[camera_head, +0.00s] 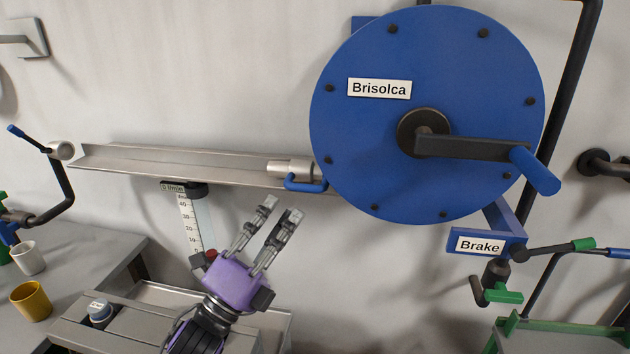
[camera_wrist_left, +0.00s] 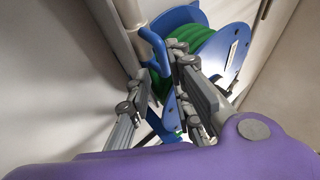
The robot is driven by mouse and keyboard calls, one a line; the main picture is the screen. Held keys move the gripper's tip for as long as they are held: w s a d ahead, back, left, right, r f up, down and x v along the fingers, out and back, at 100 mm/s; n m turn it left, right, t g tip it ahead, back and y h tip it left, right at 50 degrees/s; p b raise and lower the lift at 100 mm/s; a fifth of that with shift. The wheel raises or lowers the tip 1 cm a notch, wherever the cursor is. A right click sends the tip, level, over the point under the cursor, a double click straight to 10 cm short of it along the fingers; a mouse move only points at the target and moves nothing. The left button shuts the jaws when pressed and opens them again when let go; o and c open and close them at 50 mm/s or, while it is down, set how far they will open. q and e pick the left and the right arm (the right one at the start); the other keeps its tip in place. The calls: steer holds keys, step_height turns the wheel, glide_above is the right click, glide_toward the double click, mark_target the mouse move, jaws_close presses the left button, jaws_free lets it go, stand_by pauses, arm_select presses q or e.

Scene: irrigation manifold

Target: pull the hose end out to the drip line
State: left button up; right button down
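The hose end (camera_head: 292,168) is a pale metal fitting with a blue handle (camera_head: 306,185). It lies at the right end of a metal trough, beside the big blue reel (camera_head: 450,185). The blue handle also shows in the left wrist view (camera_wrist_left: 153,45), near the fingertips. Green hose (camera_wrist_left: 200,36) is wound on the reel there. My left gripper (camera_head: 281,211) is open and empty, below and a little left of the handle, with its fingers pointing up toward it. A pale round fitting (camera_head: 62,150), possibly the drip line, sits at the trough's left end. My right gripper is in neither view.
The trough (camera_head: 170,165) runs along the wall and looks clear left of the hose end. A scale (camera_head: 190,220) hangs below it. Yellow (camera_head: 31,301) and white cups stand on the left bench. The reel's crank (camera_head: 465,147) and a brake label (camera_head: 479,246) are on the right.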

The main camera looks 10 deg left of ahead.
mark_target(301, 189)
arm_select(q)
steer(key=w+r, duration=0.1)
steer(key=w+d+r+p, duration=0.1)
steer(key=shift+r, duration=0.4)
steer(key=x, duration=0.3)
steer(key=shift+w+d+f+p, duration=0.2)
steer(key=shift+w+p, duration=0.05)
steer(key=shift+p, duration=0.1)
steer(key=shift+w, duration=0.2)
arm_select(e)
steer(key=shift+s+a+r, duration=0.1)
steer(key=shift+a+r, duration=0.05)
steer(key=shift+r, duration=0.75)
arm_select(q)
jaws_close()
